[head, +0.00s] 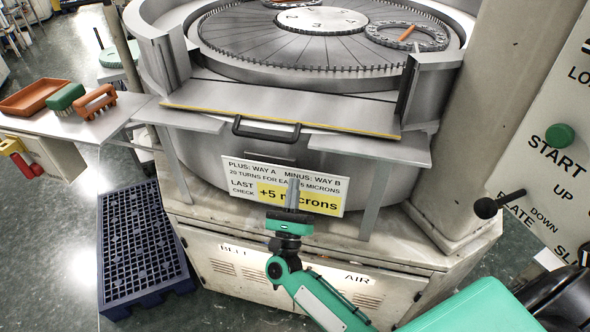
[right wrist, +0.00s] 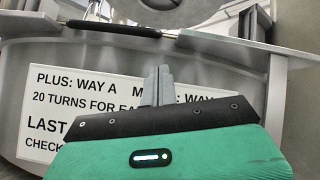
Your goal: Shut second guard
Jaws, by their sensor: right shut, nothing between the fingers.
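The lapping machine has a low grey front guard panel (head: 290,105) with a yellow-edged lip, lying sloped in front of the round plate (head: 310,38). A black bar handle (head: 266,131) hangs at its front; the handle also shows in the right wrist view (right wrist: 112,28). My right gripper (head: 293,183) is shut and empty, in front of the white sign and below the handle, apart from it. In the right wrist view the closed fingers (right wrist: 157,72) point up toward the handle's right end. My left gripper is not in view. Which guard counts as second I cannot tell.
A white sign (head: 240,174) is on the machine's front. A side table with an orange tray (head: 30,97) and brushes (head: 95,103) stands left. A dark blue crate-like pallet (head: 143,245) lies on the floor. A control panel with a green START button (head: 560,137) and lever (head: 488,207) is right.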

